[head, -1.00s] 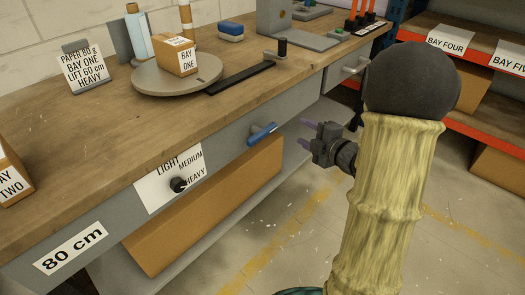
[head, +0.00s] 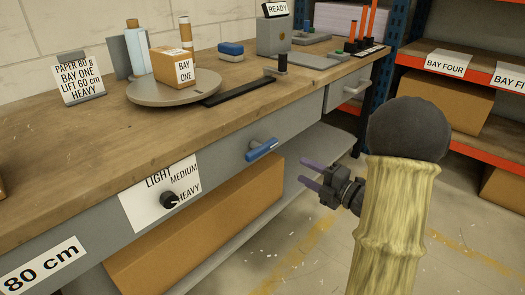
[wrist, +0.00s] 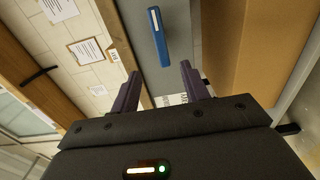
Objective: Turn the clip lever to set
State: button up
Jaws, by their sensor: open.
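A blue lever (head: 262,149) is mounted on the grey front panel of the bench, tilted slightly up to the right in the head view. It also shows in the wrist view (wrist: 158,37), beyond the fingers. No label is readable on it, so I cannot tell its setting. My gripper (head: 303,172) is right of and lower than the lever in the head view, apart from it. Its two purple fingers are open and empty and point towards the bench. The wrist view shows the gap between the fingertips (wrist: 160,70) clear, with the lever ahead.
A black knob (head: 168,200) on a LIGHT, MEDIUM, HEAVY plate sits left of the lever. A drawer handle (head: 353,87) is to the right. A cardboard box (head: 200,240) lies below the panel. A round turntable (head: 140,96) carries a BAY ONE box (head: 174,67). Shelves (head: 461,137) stand right.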

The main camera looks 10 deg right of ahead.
aim_at(265, 151)
jog(key=b+x, duration=0.4)
jog(key=x, duration=1.2)
jog(key=shift+w+a, duration=0.2)
jog(key=shift+w, duration=0.05)
jog(key=c, duration=1)
